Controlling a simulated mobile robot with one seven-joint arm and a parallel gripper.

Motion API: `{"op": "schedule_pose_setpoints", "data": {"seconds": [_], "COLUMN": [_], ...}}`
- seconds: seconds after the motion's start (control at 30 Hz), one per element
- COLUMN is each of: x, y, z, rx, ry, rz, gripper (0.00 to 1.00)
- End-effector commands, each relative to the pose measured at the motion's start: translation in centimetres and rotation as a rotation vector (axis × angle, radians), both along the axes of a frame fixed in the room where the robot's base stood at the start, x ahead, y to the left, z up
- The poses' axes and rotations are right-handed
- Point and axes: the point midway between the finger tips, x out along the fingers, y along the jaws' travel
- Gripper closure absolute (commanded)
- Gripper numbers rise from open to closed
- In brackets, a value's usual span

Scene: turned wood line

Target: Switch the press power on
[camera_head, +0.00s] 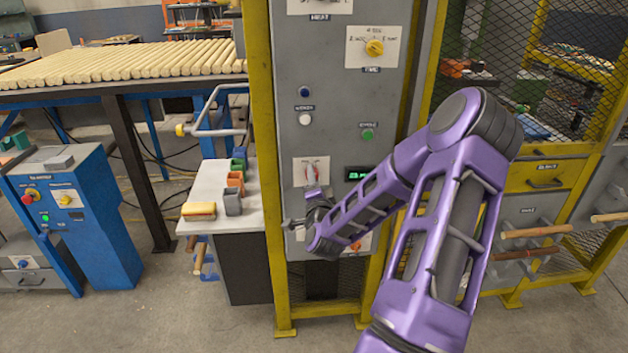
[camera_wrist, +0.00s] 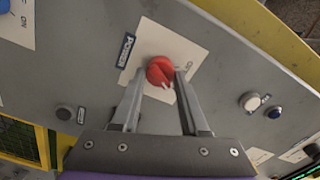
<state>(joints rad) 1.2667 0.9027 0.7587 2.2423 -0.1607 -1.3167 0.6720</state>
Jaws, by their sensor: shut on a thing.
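The press power switch is a red rotary knob (camera_wrist: 160,70) on a white plate on the grey press panel. The plate carries a dark label reading POWER (camera_wrist: 127,50). In the head view the knob (camera_head: 310,173) shows low on the panel, just above my gripper (camera_head: 313,190). In the wrist view my gripper (camera_wrist: 160,80) has its two fingers at either side of the knob and is shut on it. A white pointer mark shows on the knob's lower side. The fingertips' far contact is partly hidden.
The panel also carries a green-lit display (camera_head: 357,174), a green button (camera_head: 367,134), a white button (camera_head: 305,119), a blue button (camera_head: 305,92) and a yellow knob (camera_head: 375,48). Yellow posts frame the panel. A side table (camera_head: 215,183) with small bins stands to the left.

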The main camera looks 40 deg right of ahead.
Motion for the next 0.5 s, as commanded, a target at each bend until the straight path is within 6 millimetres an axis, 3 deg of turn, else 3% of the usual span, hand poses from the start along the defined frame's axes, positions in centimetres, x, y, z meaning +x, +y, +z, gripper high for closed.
{"op": "schedule_pose_setpoints", "data": {"seconds": [0.33, 0.37, 0.5], "x": [0.13, 0.13, 0.11], "y": [0.00, 0.01, 0.00], "z": [0.22, 0.23, 0.18], "rx": [0.002, 0.000, 0.001], "ry": [-0.007, -0.007, -0.006], "rz": [0.001, 0.001, 0.000], "gripper": [1.00, 0.54, 0.29]}}
